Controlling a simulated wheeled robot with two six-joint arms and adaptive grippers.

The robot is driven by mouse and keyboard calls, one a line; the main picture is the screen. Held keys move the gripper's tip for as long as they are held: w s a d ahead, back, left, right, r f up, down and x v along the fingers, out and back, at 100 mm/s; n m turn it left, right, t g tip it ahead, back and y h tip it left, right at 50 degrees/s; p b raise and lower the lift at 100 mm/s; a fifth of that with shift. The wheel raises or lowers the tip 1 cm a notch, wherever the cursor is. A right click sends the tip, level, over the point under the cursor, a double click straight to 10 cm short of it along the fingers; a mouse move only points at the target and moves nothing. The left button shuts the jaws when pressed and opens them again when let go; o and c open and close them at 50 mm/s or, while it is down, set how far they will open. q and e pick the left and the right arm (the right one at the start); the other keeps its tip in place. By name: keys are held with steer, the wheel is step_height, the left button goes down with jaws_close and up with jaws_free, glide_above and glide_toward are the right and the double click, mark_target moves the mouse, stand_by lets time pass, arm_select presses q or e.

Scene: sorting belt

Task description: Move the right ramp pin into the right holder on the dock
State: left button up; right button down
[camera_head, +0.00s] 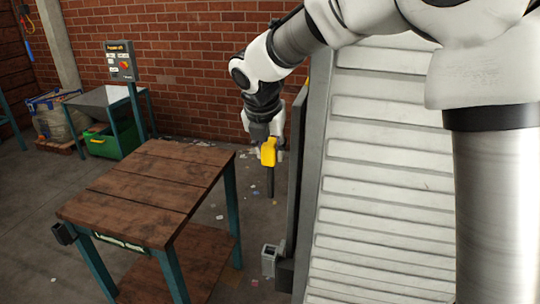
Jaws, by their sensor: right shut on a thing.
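My right gripper (266,138) is shut on the ramp pin, which has a yellow head (268,153) and a dark shaft (270,182). The pin hangs upright, shaft down, in the gap between the dock and the ramp. The dock is a wooden-topped table (150,185) with a sign on its front edge. A dark holder (62,233) is fixed at the dock's left front corner. A small grey open-topped socket (269,260) sits beside the ramp's lower left side, below the pin and apart from it. I cannot tell if it is the right holder. My left gripper is not in view.
The ribbed grey ramp or belt (380,170) fills the right side, with a dark side rail (296,150) close to the pin. A control panel (121,62) on a post, a green bin (110,143) and a brick wall (190,60) stand behind. Litter lies on the floor.

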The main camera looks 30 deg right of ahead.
step_height(320, 180, up, 3)
steer(key=p, duration=0.3)
steer(key=shift+r+p, duration=0.1)
steer(key=shift+p, duration=0.2)
steer(key=shift+r, duration=1.35)
step_height(320, 180, up, 6)
